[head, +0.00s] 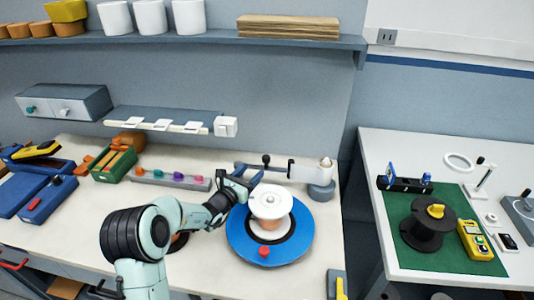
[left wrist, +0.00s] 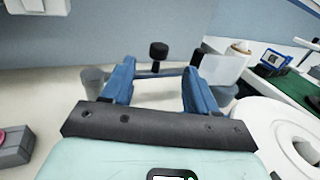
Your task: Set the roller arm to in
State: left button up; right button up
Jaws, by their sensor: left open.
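The roller arm (head: 305,172) is a pale bar behind the white spool (head: 270,201), with a white roller (head: 325,163) at its right end above a grey round base. A black knob (head: 266,159) stands near its left end. My left gripper (head: 250,172) is open and empty, just behind and left of the spool. In the left wrist view the black knob (left wrist: 158,50) shows beyond the gap between the blue fingertips (left wrist: 162,72), apart from them. The spool is at the lower right there (left wrist: 285,135). My right gripper is not in view.
The spool stands on a blue disc (head: 240,238) with a red knob (head: 264,251). A grey strip of coloured knobs (head: 170,180) and a green tray (head: 113,165) lie to the left. A second table (head: 420,150) stands at right. A shelf (head: 220,39) runs above.

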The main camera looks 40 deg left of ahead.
aim_at(268, 156)
pick_arm(q)
jog(key=w+p, duration=0.1)
jog(key=w, duration=0.2)
jog(key=w+p, duration=0.1)
jog(key=w, duration=0.3)
jog(key=w+a+p, duration=0.1)
jog(key=w, duration=0.3)
jog(key=shift+w+a+r, duration=0.1)
jog(key=shift+w, duration=0.45)
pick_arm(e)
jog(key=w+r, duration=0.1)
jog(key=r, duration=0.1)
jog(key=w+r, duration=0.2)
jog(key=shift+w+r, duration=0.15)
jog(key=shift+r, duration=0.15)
pick_arm(q)
grip_shut()
jog(key=shift+s+a, duration=0.1)
